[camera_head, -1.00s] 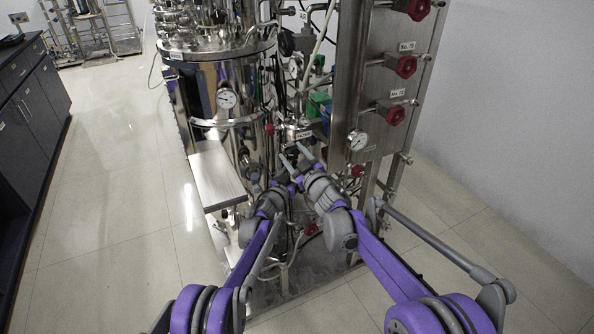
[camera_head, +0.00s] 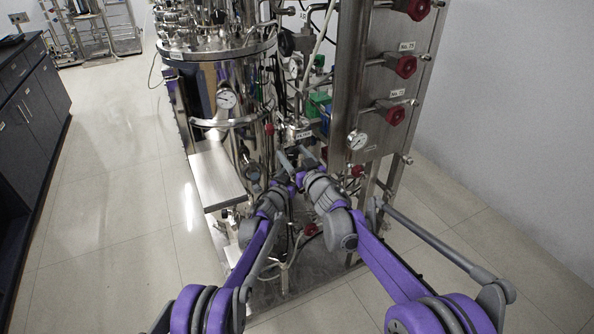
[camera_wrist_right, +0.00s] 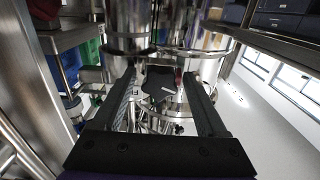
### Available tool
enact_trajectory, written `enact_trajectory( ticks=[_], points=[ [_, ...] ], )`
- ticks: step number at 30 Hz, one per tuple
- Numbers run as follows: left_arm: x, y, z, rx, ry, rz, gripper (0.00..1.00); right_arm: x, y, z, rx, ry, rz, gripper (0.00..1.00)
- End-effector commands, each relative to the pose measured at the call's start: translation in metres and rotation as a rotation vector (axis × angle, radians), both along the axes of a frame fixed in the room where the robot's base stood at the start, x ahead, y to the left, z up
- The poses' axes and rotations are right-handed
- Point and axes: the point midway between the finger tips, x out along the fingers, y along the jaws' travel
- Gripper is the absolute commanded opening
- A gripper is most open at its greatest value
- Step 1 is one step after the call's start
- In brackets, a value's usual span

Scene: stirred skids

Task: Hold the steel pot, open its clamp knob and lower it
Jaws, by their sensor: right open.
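A small steel pot (camera_head: 295,133) with a label at its top stands among pipes behind my grippers; its lower part is hidden. My right gripper (camera_head: 296,157) is just below and in front of it, with its fingers apart. In the right wrist view, the open jaws (camera_wrist_right: 163,100) reach forward with a gap between them. A dark knob-like piece (camera_wrist_right: 160,82) shows in that gap, and I cannot tell whether it is the clamp knob or touched. My left gripper (camera_head: 288,186) is close beside the right one, its fingers mostly hidden.
A large steel vessel (camera_head: 228,135) with a gauge stands to the left. A steel step (camera_head: 217,178) juts out in front of it. A steel panel (camera_head: 362,60) with red valve knobs (camera_head: 394,115) stands to the right. The floor at left is free.

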Motion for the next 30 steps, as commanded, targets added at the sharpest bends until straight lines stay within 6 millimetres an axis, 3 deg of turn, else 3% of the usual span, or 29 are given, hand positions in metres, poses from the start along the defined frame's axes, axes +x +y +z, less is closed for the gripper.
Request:
enact_trajectory(
  ticks=[7, 16, 23, 30],
  points=[
    [-0.0001, 0.0000, -0.0003, 0.000, 0.000, 0.000, 0.00, 0.0000, 0.0000, 0.0000, 0.032, 0.016, 0.000, 0.75],
    [-0.0001, 0.0000, -0.0002, 0.000, 0.000, 0.000, 0.00, 0.0000, 0.0000, 0.0000, 0.311, 0.149, 0.000, 0.75],
    [-0.0001, 0.0000, -0.0002, 0.000, 0.000, 0.000, 0.00, 0.0000, 0.0000, 0.0000, 0.326, 0.156, 0.000, 0.75],
    [-0.0001, 0.0000, -0.0002, 0.000, 0.000, 0.000, 0.00, 0.0000, 0.0000, 0.0000, 0.324, 0.155, 0.000, 0.32]
  ],
)
